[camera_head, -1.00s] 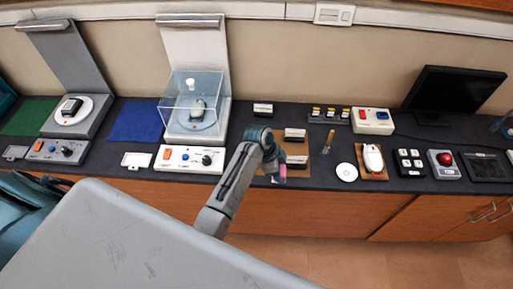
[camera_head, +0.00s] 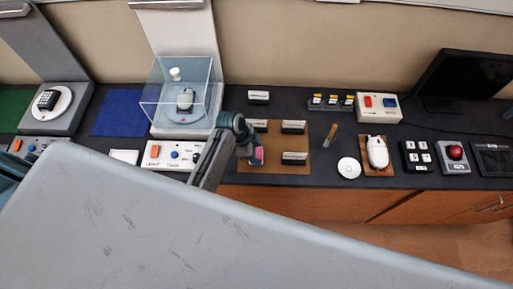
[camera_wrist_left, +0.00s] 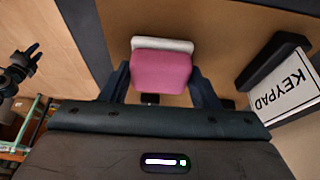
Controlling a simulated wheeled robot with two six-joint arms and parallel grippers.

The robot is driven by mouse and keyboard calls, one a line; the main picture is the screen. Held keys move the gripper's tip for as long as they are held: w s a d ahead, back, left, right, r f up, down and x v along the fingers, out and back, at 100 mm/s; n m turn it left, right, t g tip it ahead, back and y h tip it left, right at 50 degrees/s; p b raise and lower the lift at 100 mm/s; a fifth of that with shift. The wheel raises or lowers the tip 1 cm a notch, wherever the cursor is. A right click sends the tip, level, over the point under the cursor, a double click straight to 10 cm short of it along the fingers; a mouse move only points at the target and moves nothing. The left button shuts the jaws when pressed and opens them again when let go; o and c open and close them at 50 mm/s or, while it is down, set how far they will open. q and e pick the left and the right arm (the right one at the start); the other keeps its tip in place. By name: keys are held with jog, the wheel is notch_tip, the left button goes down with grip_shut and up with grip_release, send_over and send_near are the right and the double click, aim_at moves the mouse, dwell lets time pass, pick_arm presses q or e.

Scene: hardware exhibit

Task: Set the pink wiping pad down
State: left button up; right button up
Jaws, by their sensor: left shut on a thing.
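The pink wiping pad (camera_head: 258,156) is in my left gripper (camera_head: 252,150), over the front left part of a brown board (camera_head: 275,142) on the dark counter. In the left wrist view the pad (camera_wrist_left: 160,70) has a pink body and a whitish far edge, and sits between the two dark fingers, which are shut on it. Whether its underside touches the board cannot be told. A small dark claw, seemingly my right gripper (camera_wrist_left: 24,63), shows with fingers apart at the left of the wrist view; it is away from the pad.
A KEYPAD label holder (camera_wrist_left: 285,85) stands beside the pad in the wrist view. Several such holders stand on or behind the board. Left is a control box (camera_head: 172,154) before a clear case (camera_head: 180,95). Right are a white disc (camera_head: 348,167) and a white mouse (camera_head: 377,152).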

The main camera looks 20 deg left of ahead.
pick_arm(q)
jog(key=o, duration=0.6)
jog(key=shift+s+a, duration=0.1)
jog(key=shift+a, duration=0.05)
jog(key=o, duration=0.4)
jog(key=shift+s+a, duration=0.1)
jog(key=shift+s, duration=0.1)
jog(key=shift+c, duration=0.2)
jog(key=shift+s+r, duration=0.1)
jog(key=shift+r, duration=0.05)
jog(key=shift+a+r, duration=0.15)
jog(key=shift+r, duration=0.15)
jog(key=b+v, duration=0.3)
jog(key=v, duration=0.8)
pick_arm(e)
jog(key=f, duration=0.1)
jog(key=a+f, duration=0.1)
jog(key=f, duration=0.1)
jog(key=shift+w+a, duration=0.1)
pick_arm(q)
jog(key=shift+r, duration=0.1)
